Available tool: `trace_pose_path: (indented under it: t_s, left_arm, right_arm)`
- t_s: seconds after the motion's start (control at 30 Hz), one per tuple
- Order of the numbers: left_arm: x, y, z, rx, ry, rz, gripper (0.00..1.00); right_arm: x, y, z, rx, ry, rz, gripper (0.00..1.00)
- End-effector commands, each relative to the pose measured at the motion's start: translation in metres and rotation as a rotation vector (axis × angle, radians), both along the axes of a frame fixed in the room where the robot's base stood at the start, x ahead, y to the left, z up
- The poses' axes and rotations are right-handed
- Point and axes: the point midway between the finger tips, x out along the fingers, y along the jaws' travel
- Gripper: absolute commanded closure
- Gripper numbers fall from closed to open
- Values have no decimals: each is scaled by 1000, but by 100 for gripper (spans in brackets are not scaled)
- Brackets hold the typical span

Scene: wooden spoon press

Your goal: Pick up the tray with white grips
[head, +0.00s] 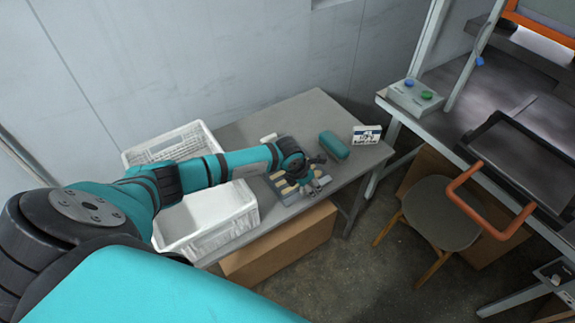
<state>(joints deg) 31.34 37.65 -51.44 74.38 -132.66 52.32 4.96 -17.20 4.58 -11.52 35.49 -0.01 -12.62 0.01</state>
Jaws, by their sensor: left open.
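A small grey tray (289,196) lies on the grey table, with several pale wooden pieces in it. My left gripper (316,178) is open over the right part of this tray, and its fingers point down to the right. I cannot tell whether the fingers touch the tray. A small white piece (268,137) shows behind my left wrist; I cannot tell whether it is a grip of the tray. My left arm hides part of the tray and the table. My right gripper is not in view.
A teal rounded object (334,145) and a white sign card (367,135) stand right of the gripper. White crates (228,222) are at the left, a cardboard box (285,247) below. A chair (440,212) and a workbench with an orange handle (461,183) are at right.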

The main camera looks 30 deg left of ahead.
Motion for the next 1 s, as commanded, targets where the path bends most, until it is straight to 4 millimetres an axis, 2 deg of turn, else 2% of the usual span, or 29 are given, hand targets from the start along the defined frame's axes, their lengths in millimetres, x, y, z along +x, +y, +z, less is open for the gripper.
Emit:
trace_pose_path:
  t_s: [0.03,0.3,0.37,0.8,0.87,1.0]
  left_arm:
    - [0,0,0,0,0,0,58]
    - [0,0,0,0,0,1,94]
    - [0,0,0,0,1,1,100]
    - [1,0,3,0,-2,0,100]
    - [1,0,7,0,-3,-1,100]
    - [1,1,30,0,-7,-1,100]
  right_arm:
    - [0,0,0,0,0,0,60]
    - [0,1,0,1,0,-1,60]
    - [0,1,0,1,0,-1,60]
    - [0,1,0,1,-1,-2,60]
    - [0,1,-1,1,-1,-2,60]
    - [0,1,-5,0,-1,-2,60]
